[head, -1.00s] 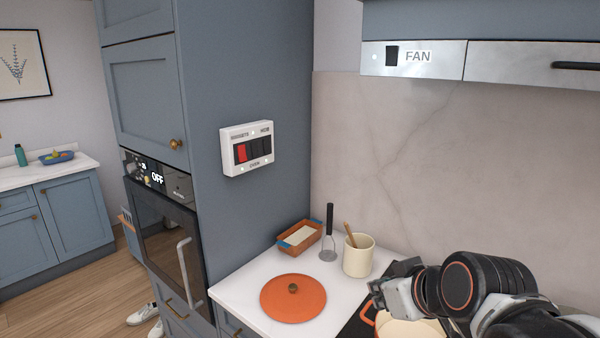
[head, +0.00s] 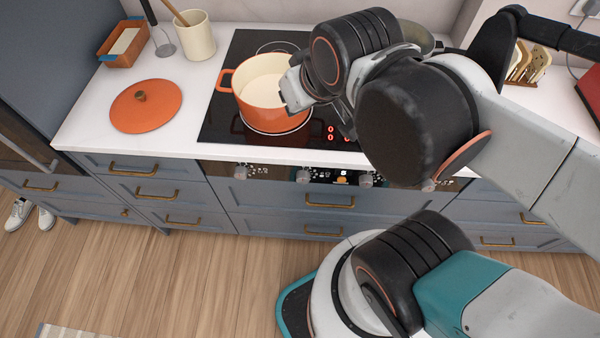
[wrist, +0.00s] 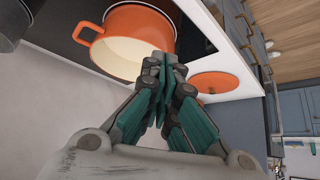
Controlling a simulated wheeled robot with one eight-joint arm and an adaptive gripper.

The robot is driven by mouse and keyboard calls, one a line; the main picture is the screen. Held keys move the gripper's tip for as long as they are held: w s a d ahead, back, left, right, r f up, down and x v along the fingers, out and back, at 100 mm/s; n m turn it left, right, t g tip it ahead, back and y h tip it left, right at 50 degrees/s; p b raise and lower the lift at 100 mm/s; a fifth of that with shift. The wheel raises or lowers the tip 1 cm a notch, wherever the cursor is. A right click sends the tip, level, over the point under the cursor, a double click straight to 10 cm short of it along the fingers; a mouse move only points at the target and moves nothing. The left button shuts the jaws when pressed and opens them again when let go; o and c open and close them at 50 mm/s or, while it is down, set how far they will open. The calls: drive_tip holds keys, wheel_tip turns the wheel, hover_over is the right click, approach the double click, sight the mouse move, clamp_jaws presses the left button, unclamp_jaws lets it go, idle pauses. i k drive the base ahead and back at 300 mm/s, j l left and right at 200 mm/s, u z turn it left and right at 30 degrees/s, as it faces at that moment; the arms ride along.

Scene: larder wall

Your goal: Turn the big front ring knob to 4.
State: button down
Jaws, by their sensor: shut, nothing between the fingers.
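A row of several grey knobs runs along the hob's front control panel in the head view, including a left knob (head: 240,172), a middle knob (head: 303,176) and one right of the display (head: 366,180). Their markings are too small to read, so I cannot tell which is the big front ring knob or its setting. A lit display (head: 340,178) sits between them. My arm partly covers the right end of the panel. My gripper (wrist: 164,78) is shut and empty in the wrist view, by the orange pot, away from the knobs. No knob shows there.
The orange pot (head: 262,105) stands on the black hob (head: 222,118), close to my arm. An orange lid (head: 146,106), a cream utensil jar (head: 196,40) and a terracotta dish (head: 122,50) are on the counter at left.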

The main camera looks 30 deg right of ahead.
sight(302, 175)
drive_tip(key=k+j+z, duration=0.15)
drive_tip(key=k+j, duration=0.15)
drive_tip(key=k, duration=0.35)
drive_tip(key=k+j+z, duration=0.2)
drive_tip(key=k, duration=0.5)
drive_tip(key=k+j+z, duration=0.15)
drive_tip(key=k, duration=0.5)
